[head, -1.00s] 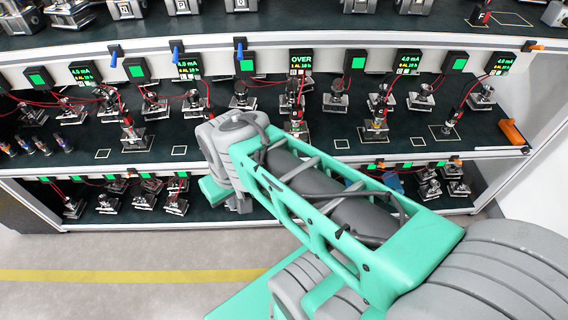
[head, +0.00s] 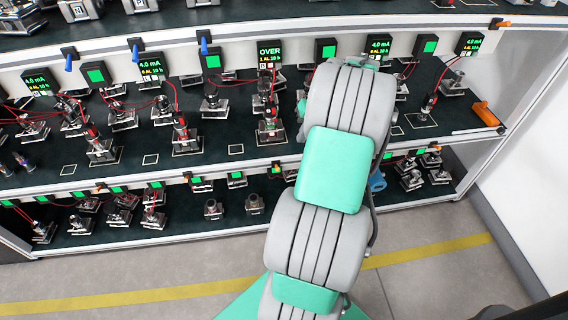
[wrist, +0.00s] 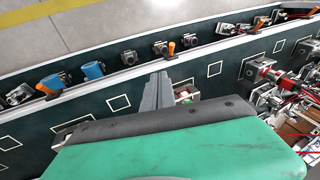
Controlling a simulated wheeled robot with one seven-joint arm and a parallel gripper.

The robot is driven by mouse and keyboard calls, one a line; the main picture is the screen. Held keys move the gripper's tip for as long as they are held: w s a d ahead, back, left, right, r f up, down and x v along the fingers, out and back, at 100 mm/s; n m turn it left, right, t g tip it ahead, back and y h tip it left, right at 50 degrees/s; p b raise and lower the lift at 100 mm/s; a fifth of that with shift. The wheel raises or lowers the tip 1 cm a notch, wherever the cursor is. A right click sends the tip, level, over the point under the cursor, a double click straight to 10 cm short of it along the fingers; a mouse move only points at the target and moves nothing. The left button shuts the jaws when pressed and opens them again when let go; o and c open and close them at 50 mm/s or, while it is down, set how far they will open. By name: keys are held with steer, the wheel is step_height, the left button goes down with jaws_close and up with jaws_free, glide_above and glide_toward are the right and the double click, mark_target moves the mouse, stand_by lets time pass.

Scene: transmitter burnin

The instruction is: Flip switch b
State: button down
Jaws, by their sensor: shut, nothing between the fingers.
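No switch carries a label I can read, so I cannot tell which one is switch b. In the head view, blue-levered switches stand on the upper rail: one at left (head: 69,61), one in the middle (head: 136,51) and one further right (head: 204,46).
Shelves hold several metal fixtures with red wires. Green-lit displays line the rail; one display (head: 269,51) reads OVER. An orange-handled object (head: 486,114) lies at the right end of the middle shelf. Blue cylinders (wrist: 93,70) stand near the edge. The floor (head: 440,270) is clear.

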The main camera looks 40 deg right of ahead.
steer(key=shift+d, duration=0.15)
steer(key=b, duration=0.2)
glide_toward(277, 167)
steer(key=d+f, duration=0.4)
steer(key=w+a+f, duration=0.1)
steer(key=a+f, duration=0.1)
steer(key=a, duration=0.1)
steer(key=shift+w+f+b, duration=0.15)
steer(key=shift+w+b, duration=0.25)
steer(key=shift+w+a+f, duration=0.1)
steer(key=shift+a+f, duration=0.1)
steer(key=shift+a, duration=0.05)
